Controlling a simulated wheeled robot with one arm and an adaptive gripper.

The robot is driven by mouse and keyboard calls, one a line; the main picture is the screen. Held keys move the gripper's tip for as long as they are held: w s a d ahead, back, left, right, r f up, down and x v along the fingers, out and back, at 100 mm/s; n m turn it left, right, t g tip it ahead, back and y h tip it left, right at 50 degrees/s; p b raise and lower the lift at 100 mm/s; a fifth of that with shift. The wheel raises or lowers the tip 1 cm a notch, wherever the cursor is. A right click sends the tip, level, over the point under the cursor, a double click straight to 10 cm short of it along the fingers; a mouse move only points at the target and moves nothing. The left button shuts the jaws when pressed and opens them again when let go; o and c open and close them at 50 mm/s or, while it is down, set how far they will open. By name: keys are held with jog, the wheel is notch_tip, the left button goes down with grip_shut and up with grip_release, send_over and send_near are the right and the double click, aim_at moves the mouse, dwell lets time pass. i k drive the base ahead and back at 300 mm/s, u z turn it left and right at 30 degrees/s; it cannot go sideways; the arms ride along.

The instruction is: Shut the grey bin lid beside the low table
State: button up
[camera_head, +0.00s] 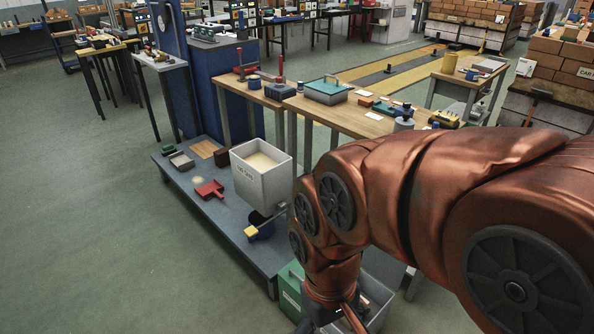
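A low blue-grey table (219,229) stands in the middle of the view. Beside its near right end is a green bin (290,294) with a handle on top. Next to that, a pale grey bin (378,303) shows partly behind my arm. Its top looks at least partly open; its lid cannot be clearly made out. My arm reaches down over these bins. My gripper (348,322) is at the bottom edge, mostly cut off, over or close to the grey bin. Whether it touches anything, or is open or shut, cannot be told.
A wooden workbench (345,118) with tools stands behind. The green floor (90,220) at left is clear.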

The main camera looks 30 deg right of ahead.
aim_at(391, 271)
jog(key=z, duration=3)
jog(key=i, duration=3.7)
jog(key=u, duration=4.55)
